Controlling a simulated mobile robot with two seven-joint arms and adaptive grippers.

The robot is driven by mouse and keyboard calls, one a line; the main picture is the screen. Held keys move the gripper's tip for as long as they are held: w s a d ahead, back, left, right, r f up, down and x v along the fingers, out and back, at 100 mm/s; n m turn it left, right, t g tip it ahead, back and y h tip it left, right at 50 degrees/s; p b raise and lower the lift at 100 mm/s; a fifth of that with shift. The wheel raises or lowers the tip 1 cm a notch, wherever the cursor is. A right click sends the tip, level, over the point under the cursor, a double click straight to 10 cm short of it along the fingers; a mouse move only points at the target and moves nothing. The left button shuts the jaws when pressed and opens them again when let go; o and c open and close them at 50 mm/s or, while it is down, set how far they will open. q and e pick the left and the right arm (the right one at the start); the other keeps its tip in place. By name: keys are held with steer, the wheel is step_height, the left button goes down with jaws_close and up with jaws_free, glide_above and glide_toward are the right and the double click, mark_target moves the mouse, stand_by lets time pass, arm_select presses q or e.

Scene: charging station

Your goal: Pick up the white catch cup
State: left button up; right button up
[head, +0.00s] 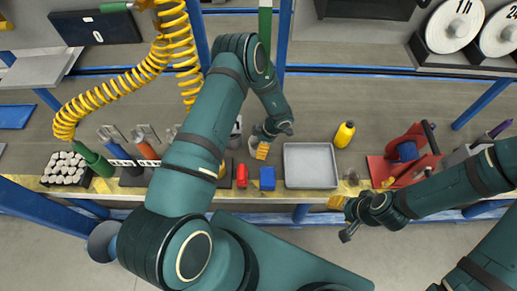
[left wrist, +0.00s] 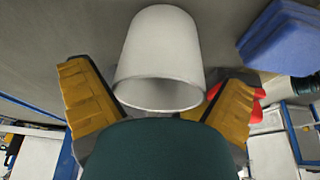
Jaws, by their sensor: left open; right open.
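The white catch cup (left wrist: 160,55) fills the upper middle of the left wrist view, with its wide rim towards the camera. My left gripper (left wrist: 157,88) is open, with one yellow finger on either side of the cup. I cannot tell whether either finger touches it. In the head view my left gripper (head: 262,150) is over the bench, left of the grey tray; the cup is not clearly visible there, largely hidden by my arm and gripper. My right gripper (head: 348,218) is open and empty at the front edge of the bench, far from the cup.
A blue block (head: 267,179) and a red object (head: 242,175) lie close to my left gripper. The empty grey tray (head: 310,182) is to its right. A yellow bottle (head: 344,134) and a red stand (head: 405,160) are further right. A yellow coiled hose (head: 120,88) hangs at left.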

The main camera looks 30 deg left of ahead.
arm_select(q)
steer(key=shift+a+f, duration=0.1)
steer(key=shift+f, duration=0.15)
steer(key=shift+r, duration=0.1)
steer(key=c, duration=1)
steer(key=shift+c, duration=0.2)
